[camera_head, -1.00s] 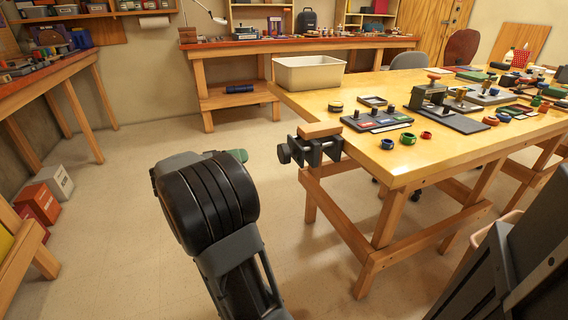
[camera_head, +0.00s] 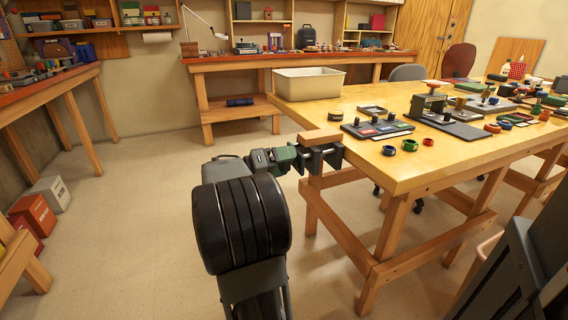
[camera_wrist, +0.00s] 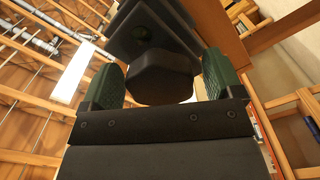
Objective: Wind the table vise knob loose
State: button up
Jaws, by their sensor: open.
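The table vise (camera_head: 325,157) is a dark metal clamp at the near left corner of the wooden table, with a wooden block (camera_head: 321,137) above it. Its dark knob (camera_wrist: 160,80) shows in the wrist view between the two green fingers of my gripper (camera_wrist: 162,74). The fingers are open on either side of the knob. A small gap shows at the left finger; the right finger is closer, and I cannot tell if it touches. In the head view my gripper (camera_head: 281,159) is at the vise's left end and hides the knob.
The table (camera_head: 440,166) carries a beige bin (camera_head: 308,85), a dark tray of small parts (camera_head: 376,128) and several colored rings near its front edge. A workbench (camera_head: 225,62) stands along the back wall.

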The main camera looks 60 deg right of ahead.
jog(key=shift+c, duration=0.3)
jog(key=c, duration=0.9)
jog(key=shift+o, duration=0.2)
